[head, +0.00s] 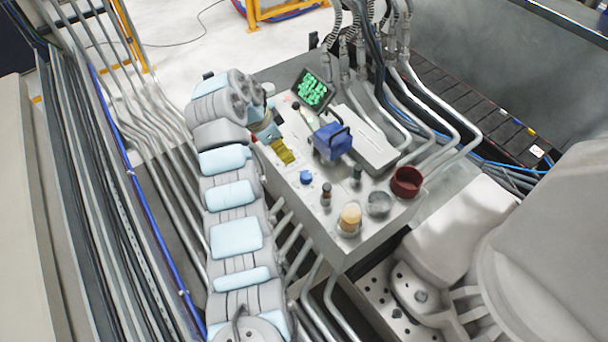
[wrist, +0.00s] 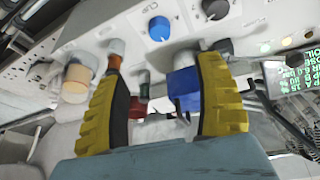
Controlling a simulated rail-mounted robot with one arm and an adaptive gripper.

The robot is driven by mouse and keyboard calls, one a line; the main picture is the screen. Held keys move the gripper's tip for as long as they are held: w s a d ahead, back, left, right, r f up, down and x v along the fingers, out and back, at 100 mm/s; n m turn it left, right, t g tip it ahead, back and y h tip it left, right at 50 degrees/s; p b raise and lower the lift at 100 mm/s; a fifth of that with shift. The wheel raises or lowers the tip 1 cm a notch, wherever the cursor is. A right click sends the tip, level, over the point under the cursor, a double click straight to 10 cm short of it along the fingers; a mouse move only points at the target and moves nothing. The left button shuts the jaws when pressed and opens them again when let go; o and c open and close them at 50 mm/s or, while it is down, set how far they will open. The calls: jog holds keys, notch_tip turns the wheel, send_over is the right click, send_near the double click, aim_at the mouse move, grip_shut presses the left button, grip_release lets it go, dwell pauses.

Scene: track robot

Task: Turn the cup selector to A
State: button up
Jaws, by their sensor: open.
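A blue round knob (head: 306,177) sits on the grey console's sloped face, and it also shows in the wrist view (wrist: 159,29) with small marks around it. A dark grey knob (wrist: 215,8) is at the wrist view's top edge. My gripper (head: 283,151) has yellow ribbed fingers over the console edge, left of and beyond the blue knob. In the wrist view my gripper (wrist: 162,62) is open, its fingers apart and empty. The blue knob lies beyond the gap, apart from the fingers.
On the console (head: 320,238) stand two small dark-handled levers (head: 326,193) (head: 356,174), an orange-topped cylinder (head: 350,218), a grey cup (head: 379,203) and a dark red cup (head: 406,182). A blue block (head: 332,141) and a green-lit display (head: 313,90) are farther back. Hoses run behind.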

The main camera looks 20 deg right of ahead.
aim_at(305, 175)
jog(key=b+x, duration=0.2)
jog(key=x, duration=1.4)
jog(key=shift+d+f, duration=0.1)
jog(key=shift+f, duration=0.3)
jog(key=c, duration=1.2)
